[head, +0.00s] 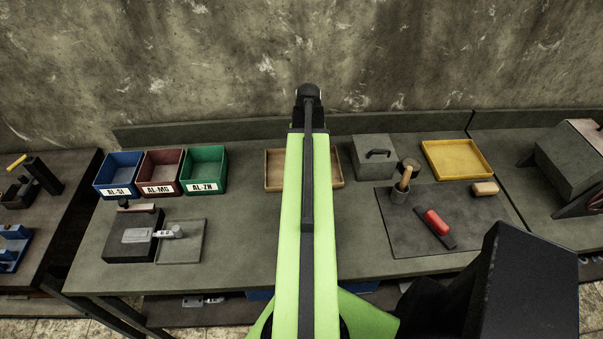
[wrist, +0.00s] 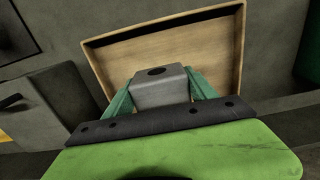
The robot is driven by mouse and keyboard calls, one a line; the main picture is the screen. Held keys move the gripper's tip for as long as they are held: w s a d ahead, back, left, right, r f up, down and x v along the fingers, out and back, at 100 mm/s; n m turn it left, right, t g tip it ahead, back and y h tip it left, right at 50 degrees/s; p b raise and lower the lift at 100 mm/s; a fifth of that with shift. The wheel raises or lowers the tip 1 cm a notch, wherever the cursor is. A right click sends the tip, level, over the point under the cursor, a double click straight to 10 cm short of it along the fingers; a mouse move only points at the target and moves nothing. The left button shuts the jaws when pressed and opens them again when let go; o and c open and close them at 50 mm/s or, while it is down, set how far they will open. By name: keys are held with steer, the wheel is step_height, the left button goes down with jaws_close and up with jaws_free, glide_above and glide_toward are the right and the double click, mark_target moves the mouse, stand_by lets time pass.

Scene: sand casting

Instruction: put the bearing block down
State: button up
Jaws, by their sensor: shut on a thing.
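My gripper (wrist: 160,84) is shut on the bearing block (wrist: 158,92), a grey block with a dark round hole in its top. Its two teal fingers press on opposite sides of the block. The block is over the near part of a shallow wooden tray (wrist: 221,62) in the wrist view. I cannot tell whether it touches the tray floor. The rest of the tray looks empty there. In the head view the wooden tray (head: 274,173) shows on both sides of my green arm, which hides its middle, the block and my gripper.
Left of the tray stand a green bin (head: 205,170), a red bin (head: 161,173) and a blue bin (head: 118,177). A grey lidded box (head: 371,165) stands close to its right, then a yellow tray (head: 457,158). A dark mat (head: 440,232) holds tools.

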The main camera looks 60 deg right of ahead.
steer(key=shift+w+f, duration=0.5)
steer(key=shift+w, duration=0.35)
step_height(320, 180, down, 4)
steer(key=b, duration=0.4)
steer(key=shift+f+b, duration=0.2)
steer(key=shift+b, duration=0.1)
steer(key=shift+r, duration=0.25)
steer(key=shift+f, duration=0.2)
steer(key=o, duration=1.9)
steer(key=shift+s+r, duration=0.1)
step_height(320, 180, up, 12)
steer(key=p, duration=1.2)
steer(key=shift+a+r+p, duration=0.1)
steer(key=shift+r+p, duration=0.15)
steer(key=shift+p, duration=0.1)
steer(key=shift+f, duration=0.15)
